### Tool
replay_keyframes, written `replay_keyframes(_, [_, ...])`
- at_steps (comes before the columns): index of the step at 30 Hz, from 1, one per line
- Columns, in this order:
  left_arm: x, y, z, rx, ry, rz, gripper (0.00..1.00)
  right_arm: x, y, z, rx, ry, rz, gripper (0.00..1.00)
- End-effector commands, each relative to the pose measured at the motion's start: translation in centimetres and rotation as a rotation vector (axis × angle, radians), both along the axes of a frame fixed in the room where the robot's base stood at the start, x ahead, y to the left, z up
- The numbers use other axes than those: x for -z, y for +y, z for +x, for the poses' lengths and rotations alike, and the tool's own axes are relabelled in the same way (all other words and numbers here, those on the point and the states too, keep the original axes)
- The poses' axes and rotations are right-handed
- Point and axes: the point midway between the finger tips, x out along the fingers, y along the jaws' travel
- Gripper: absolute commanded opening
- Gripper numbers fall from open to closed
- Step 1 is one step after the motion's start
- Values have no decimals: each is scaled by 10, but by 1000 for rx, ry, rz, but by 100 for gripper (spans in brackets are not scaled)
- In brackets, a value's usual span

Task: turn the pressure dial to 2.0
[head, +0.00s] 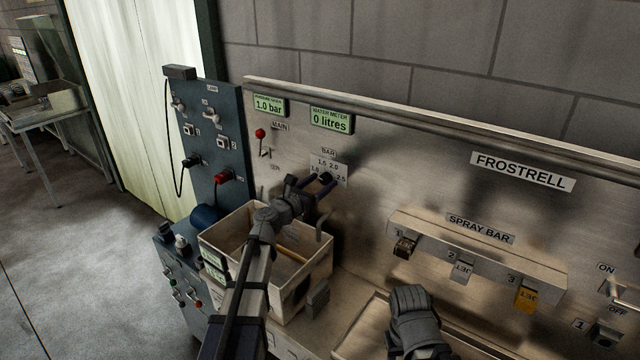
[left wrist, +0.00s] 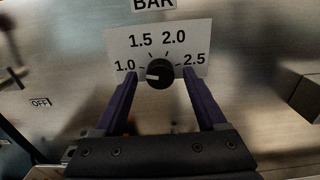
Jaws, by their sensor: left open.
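The pressure dial is a round black knob (left wrist: 160,73) on a white scale plate (left wrist: 120,42) marked 1.0, 1.5, 2.0 and 2.5. Its white pointer line is turned left, towards 1.0. In the head view the dial (head: 326,177) is partly covered by my gripper. My left gripper (left wrist: 158,84) is open, with one purple finger on each side of the knob and a gap showing on both sides. It also shows in front of the panel in the head view (head: 318,186). The green pressure display (head: 269,105) reads 1.0 bar.
An open box (head: 222,240) stands below my left forearm. A red-tipped lever (head: 260,134) is left of the dial. A water meter (head: 331,120) reads 0 litres. The spray bar (head: 470,245) with several nozzles juts out at right. A dark blue switch panel (head: 210,150) stands at left.

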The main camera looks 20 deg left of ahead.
Motion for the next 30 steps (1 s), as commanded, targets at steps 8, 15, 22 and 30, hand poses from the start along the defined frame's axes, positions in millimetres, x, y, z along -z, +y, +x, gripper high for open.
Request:
replay_keyframes(8, [0, 0, 0, 0, 0, 0, 46, 0, 0, 0, 0, 0, 0, 50])
replay_keyframes(15, [0, 0, 0, 0, 0, 0, 20, 0, 0, 0, 0, 0, 0, 50])
replay_keyframes(22, [0, 1, 0, -1, 0, 0, 0, 0, 0, 0, 0, 0, 0, 50])
replay_keyframes(30, [0, 1, 0, -1, -6, 17, 0, 0, 0, 0, 0, 0, 0, 50])
